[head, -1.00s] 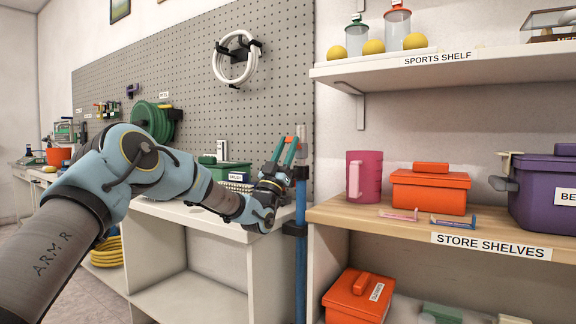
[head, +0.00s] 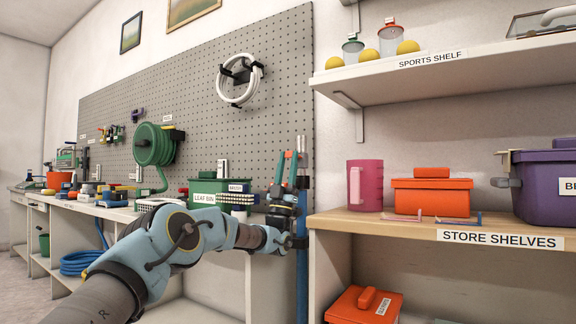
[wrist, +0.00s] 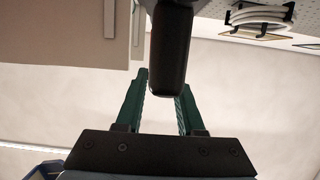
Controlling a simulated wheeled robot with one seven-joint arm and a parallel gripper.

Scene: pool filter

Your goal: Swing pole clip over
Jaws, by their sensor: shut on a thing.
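A blue upright pole (head: 302,275) stands at the pegboard's right edge. The gripper is shut on this bar, which appears to be the pole clip's arm. How the bar joins the pole is hidden.
A workbench with a green bin (head: 205,188) and a hose reel (head: 153,146) runs left. Store shelves (head: 385,228) with a pink mug (head: 365,186), orange box (head: 431,195) and purple bin (head: 545,188) stand close right. The sports shelf (head: 430,67) overhangs above.

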